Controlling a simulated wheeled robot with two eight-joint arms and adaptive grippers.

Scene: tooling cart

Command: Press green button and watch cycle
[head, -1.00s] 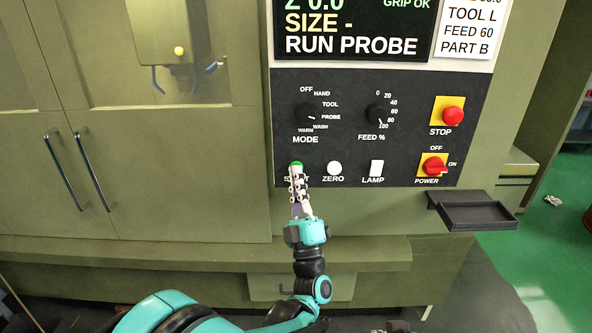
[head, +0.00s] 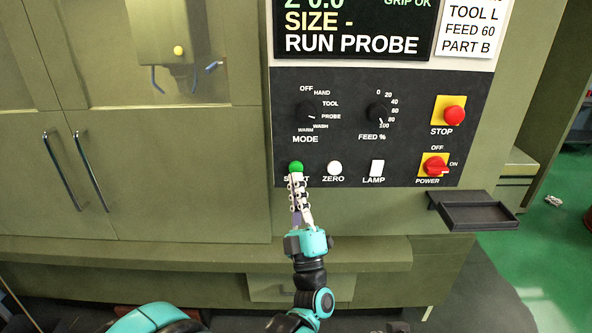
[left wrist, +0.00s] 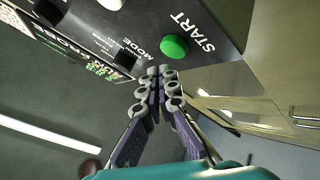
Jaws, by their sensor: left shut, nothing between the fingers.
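The green START button (head: 296,167) is at the lower left of the black control panel (head: 345,150). It also shows in the left wrist view (left wrist: 174,46), where it stands clear of the fingers. My left gripper (head: 297,180) is shut and empty, its fingertips just below the button and covering part of the START label. In the left wrist view the closed fingertips (left wrist: 160,75) point toward the panel beside the button, with a small gap visible. My right gripper is not in view.
The white ZERO button (head: 334,168) and LAMP switch (head: 376,168) sit right of START. The MODE knob (head: 305,110) points near PROBE. The red STOP button (head: 454,114) and red POWER switch (head: 434,166) are at the right. A dark tray (head: 478,212) juts out at lower right.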

